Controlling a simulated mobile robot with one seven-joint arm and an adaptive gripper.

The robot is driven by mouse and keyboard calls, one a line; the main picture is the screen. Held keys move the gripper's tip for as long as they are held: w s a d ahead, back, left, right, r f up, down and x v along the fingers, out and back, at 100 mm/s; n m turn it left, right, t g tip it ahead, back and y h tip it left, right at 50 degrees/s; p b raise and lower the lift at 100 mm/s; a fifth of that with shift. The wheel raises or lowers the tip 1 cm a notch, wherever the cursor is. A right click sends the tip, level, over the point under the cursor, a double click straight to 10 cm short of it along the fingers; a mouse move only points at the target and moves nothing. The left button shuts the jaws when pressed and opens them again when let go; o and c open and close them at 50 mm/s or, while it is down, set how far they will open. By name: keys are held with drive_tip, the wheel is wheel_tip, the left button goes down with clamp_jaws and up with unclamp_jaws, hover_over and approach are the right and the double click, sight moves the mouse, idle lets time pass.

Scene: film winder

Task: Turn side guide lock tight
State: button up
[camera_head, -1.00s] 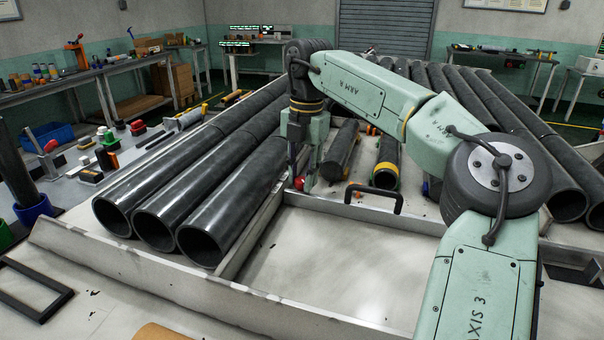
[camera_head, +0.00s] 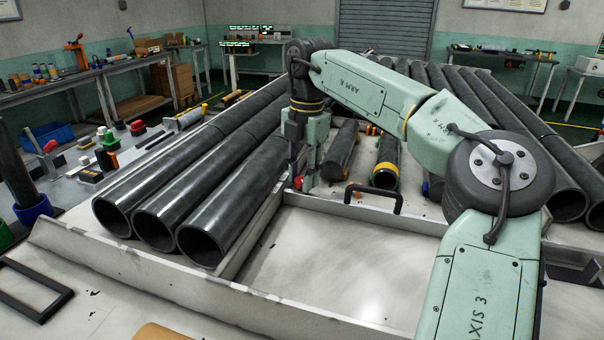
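A small red knob (camera_head: 298,182), likely the side guide lock, shows at the upper left corner of the metal frame. It is partly hidden by my gripper. My gripper (camera_head: 303,180) points down at the knob, with its fingertips right at it. I cannot tell whether the fingers are shut on the knob or only around it. The metal side rail (camera_head: 262,222) runs from this corner toward the front, along the three large dark pipes.
Large dark pipes (camera_head: 185,205) lie close on the left. The pale panel (camera_head: 335,260) in front is clear.

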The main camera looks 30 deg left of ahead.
drive_tip(key=shift+o, duration=0.4)
wheel_tip(320, 180, up, 12)
drive_tip(key=shift+w+d, duration=0.25)
drive_tip(key=shift+s+f, duration=0.1)
idle(0.8)
